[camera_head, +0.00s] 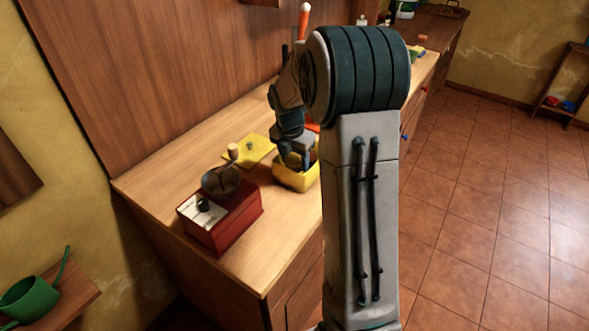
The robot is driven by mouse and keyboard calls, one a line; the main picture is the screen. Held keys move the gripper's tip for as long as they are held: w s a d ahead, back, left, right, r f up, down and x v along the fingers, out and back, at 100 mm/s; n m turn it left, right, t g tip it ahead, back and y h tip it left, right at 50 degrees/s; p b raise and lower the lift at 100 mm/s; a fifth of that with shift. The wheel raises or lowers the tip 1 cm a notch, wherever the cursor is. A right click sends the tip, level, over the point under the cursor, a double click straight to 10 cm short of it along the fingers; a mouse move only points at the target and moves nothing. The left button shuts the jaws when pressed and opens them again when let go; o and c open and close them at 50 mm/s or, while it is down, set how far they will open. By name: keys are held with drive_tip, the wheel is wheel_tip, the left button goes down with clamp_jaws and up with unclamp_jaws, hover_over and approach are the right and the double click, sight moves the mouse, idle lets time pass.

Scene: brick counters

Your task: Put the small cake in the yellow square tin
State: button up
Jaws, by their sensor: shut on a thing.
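The yellow square tin (300,184) stands on the wooden counter, partly hidden behind my arm. My gripper (294,163) points down with its fingertips at the tin's opening. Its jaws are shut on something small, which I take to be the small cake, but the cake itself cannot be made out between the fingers. The tin's inside is mostly hidden by the gripper. A flat yellow piece (258,150), perhaps the tin's lid, lies on the counter just left of and behind the tin.
A red coffee grinder (226,226) with a dark bowl and crank stands left of the tin, near the counter's front edge. The wooden counter (160,184) is bare at its left end. My arm hides the counter to the right. A green watering can (30,298) sits lower left.

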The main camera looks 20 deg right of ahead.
sight(295, 170)
drive_tip(key=shift+f, duration=2.05)
drive_tip(key=shift+f, duration=0.1)
drive_tip(key=o, duration=0.7)
